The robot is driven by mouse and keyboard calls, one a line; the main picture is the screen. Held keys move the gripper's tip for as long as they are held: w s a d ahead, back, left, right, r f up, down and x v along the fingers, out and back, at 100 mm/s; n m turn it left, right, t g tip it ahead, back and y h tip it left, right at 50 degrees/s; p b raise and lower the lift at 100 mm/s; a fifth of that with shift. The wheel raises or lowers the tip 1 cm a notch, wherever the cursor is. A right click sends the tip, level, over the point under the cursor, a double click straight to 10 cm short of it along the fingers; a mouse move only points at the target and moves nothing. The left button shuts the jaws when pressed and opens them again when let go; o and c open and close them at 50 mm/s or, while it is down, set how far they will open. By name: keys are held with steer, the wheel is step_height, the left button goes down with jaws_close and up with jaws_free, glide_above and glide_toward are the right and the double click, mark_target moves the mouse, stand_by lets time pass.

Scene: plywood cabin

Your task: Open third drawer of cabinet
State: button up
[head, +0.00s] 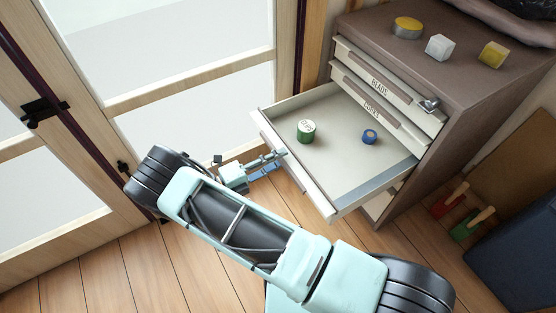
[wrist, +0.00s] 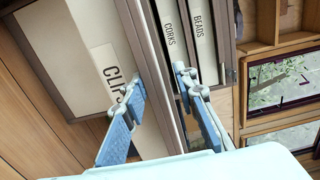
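The brown cabinet (head: 455,85) stands at the right in the head view. Its third drawer (head: 340,203) is pulled far out, below the closed drawers BEADS (head: 365,80) and CORKS (head: 372,112). A green-and-white can (head: 306,131) and a small blue round item (head: 369,136) lie inside. My gripper (head: 272,163) is at the front of this drawer, near its left corner. In the wrist view, a front labelled CLIPS (wrist: 98,45) shows large, and my fingers are apart, with the drawer's edge strip between them. Contact is unclear.
A yellow tin (head: 407,27), a white cube (head: 440,47) and a yellow cube (head: 493,54) stand on the cabinet top. Red and green wooden-handled tools (head: 467,224) and a dark blue box (head: 515,250) are at the right. Glazed doors (head: 190,110) are at the left.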

steer(key=shift+d+f, duration=0.1)
steer(key=shift+f, duration=0.05)
steer(key=shift+s, duration=0.1)
steer(key=shift+s+a, duration=0.1)
steer(key=shift+a, duration=0.15)
steer(key=v, duration=1.1)
steer(key=shift+a, duration=0.15)
steer(key=shift+s, duration=0.15)
